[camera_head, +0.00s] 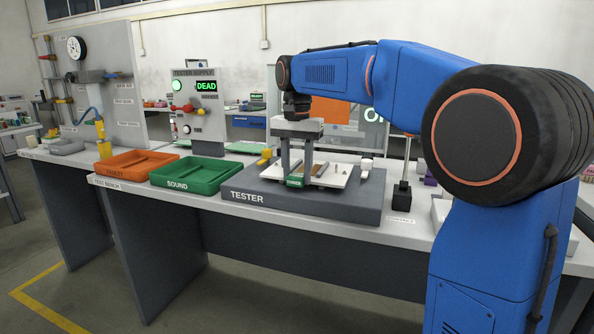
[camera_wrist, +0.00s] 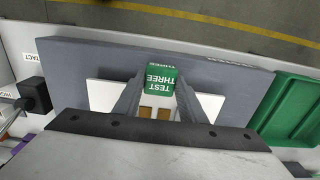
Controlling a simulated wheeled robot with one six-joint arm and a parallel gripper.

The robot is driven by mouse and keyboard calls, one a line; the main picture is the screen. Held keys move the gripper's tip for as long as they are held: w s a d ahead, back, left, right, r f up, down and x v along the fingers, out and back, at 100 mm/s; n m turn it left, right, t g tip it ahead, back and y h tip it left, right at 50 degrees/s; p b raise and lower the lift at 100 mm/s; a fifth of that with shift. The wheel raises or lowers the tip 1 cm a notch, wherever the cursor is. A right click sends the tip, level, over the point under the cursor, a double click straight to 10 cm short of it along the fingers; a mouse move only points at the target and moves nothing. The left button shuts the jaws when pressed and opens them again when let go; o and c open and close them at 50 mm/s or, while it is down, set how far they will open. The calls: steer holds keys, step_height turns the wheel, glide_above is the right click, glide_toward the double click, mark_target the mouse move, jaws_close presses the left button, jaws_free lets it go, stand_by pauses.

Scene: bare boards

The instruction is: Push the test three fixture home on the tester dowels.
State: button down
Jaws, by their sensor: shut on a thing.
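The test three fixture is a white plate (camera_head: 334,172) with a green TEST THREE block (camera_head: 294,181) at its front edge. It is over the grey tester base (camera_head: 261,202). My gripper (camera_head: 298,178) points down with its fingers on either side of the fixture's front part. In the wrist view the fingertips (camera_wrist: 159,82) close on the green block (camera_wrist: 161,79), and white plate (camera_wrist: 211,105) shows on both sides. The dowels are not clearly visible, and I cannot tell how closely the plate sits on the base.
A green SOUND tray (camera_head: 195,175) and an orange FAULTY tray (camera_head: 135,163) stand left of the tester. Behind them is the tester supply panel (camera_head: 197,110), reading DEAD. A black contact post (camera_head: 402,196) stands close to the tester's right side.

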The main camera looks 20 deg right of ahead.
steer(key=shift+f, duration=0.25)
steer(key=c, duration=1)
jaws_free()
steer(key=shift+c, duration=0.2)
step_height(320, 180, up, 17)
steer(key=shift+r, duration=0.15)
steer(key=s+d+f+n+t, duration=0.2)
steer(key=s+d+f+n, duration=0.1)
steer(key=s+f, duration=1.3)
steer(key=s+d+f+n+t, duration=0.2)
steer(key=s+d+f+n, duration=0.2)
steer(key=s+f, duration=1.3)
step_height(320, 180, down, 4)
steer(key=shift+s+r+t, duration=0.2)
steer(key=shift+t, duration=0.2)
